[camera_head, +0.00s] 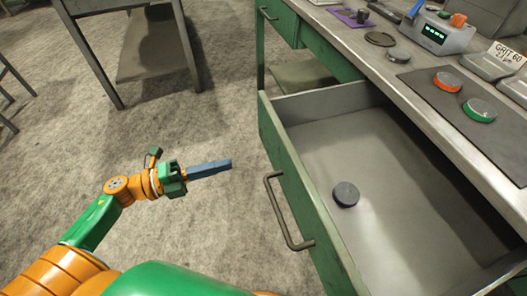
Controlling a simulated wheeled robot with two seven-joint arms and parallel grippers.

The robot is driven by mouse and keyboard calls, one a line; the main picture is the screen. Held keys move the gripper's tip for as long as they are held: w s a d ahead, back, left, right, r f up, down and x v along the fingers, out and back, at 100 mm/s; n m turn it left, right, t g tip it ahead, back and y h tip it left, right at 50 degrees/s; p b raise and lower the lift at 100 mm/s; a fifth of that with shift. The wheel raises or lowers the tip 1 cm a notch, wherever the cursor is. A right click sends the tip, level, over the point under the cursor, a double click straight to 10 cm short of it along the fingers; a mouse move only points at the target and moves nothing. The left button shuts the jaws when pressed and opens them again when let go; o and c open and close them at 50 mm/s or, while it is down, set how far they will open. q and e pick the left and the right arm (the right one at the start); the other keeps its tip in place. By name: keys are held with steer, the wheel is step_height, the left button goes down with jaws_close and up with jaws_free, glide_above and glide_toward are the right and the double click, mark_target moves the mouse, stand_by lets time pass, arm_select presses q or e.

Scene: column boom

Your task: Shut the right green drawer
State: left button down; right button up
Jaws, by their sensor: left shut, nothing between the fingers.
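The right green drawer (290,188) is pulled far out from under the workbench (456,137). Its green front faces left and carries a grey bar handle (284,215). Inside, on the grey drawer floor, lies one dark round puck (346,194). My left gripper (230,164) is shut and empty. It is in the air over the floor, to the left of the drawer front and apart from it, its blue-grey fingers pointing right toward the front. My right gripper is not in view.
Another green drawer (280,19) sits closed at the bench's far end. A metal table (140,50) stands at back left. Carpet left of the drawer is clear.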

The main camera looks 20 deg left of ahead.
mark_target(274, 152)
arm_select(q)
steer(key=p+x, duration=0.1)
steer(key=x, duration=0.8)
steer(key=shift+w+d, duration=0.25)
steer(key=shift+w, duration=0.1)
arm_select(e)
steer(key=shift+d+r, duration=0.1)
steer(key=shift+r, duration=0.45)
